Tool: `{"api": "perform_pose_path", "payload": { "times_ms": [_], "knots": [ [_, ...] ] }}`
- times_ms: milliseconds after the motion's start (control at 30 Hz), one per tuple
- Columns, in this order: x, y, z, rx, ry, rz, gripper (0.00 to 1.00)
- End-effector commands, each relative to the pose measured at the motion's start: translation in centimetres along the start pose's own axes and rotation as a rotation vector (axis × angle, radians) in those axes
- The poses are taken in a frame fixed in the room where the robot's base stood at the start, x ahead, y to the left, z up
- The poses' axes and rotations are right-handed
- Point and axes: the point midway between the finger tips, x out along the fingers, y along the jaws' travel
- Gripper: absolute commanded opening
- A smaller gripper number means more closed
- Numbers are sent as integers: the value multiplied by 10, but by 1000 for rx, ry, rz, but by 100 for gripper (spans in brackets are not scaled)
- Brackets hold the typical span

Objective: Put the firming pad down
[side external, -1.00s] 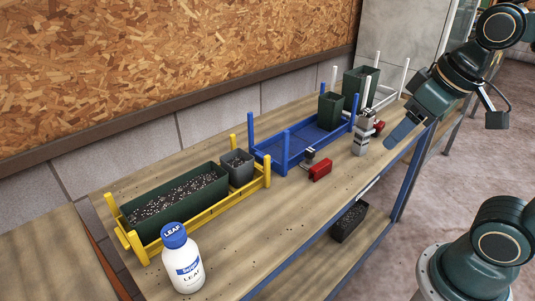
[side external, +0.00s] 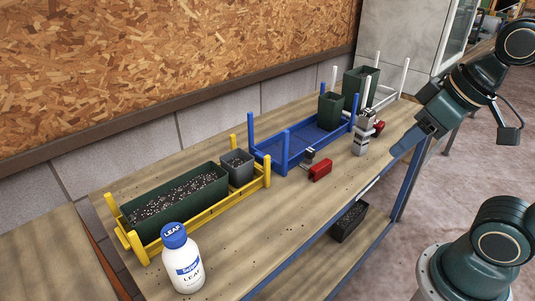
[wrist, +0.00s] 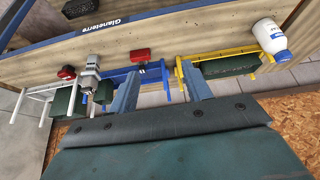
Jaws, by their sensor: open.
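Two small red tools lie on the bench, and I cannot tell for sure which is the firming pad. One red block (side external: 320,170) with a dark and metal part beside it sits in front of the blue rack; the wrist view shows it too (wrist: 139,55). The other red piece (side external: 378,127) is beside a grey stepped metal tool (side external: 361,142), which also shows in the wrist view (wrist: 91,68). My gripper (side external: 402,145) is off the bench's front edge, right of the grey tool. In the wrist view its fingers (wrist: 162,92) are apart with nothing between them.
A blue rack (side external: 283,148) holds a green pot. A yellow rack (side external: 205,209) holds a long soil-filled trough and a grey pot. A white rack stands at the far end. A white bottle (side external: 184,262) stands near. A dark bin (side external: 348,222) is below. The front bench strip is mostly clear.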

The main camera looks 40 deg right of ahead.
Motion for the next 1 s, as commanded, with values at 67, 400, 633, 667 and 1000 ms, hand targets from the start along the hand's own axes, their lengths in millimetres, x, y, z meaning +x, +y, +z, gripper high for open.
{"api": "perform_pose_path", "payload": {
  "times_ms": [67, 400, 633, 667, 1000],
  "knots": [
    [0, -1, -10, -29, -13, -10, 49],
    [4, -7, -71, -255, -80, -98, 49],
    [16, -1, -115, -427, -116, -174, 49],
    [18, 0, -120, -450, -121, -185, 49],
    [51, 28, -172, -705, -149, -308, 49]
  ]
}}
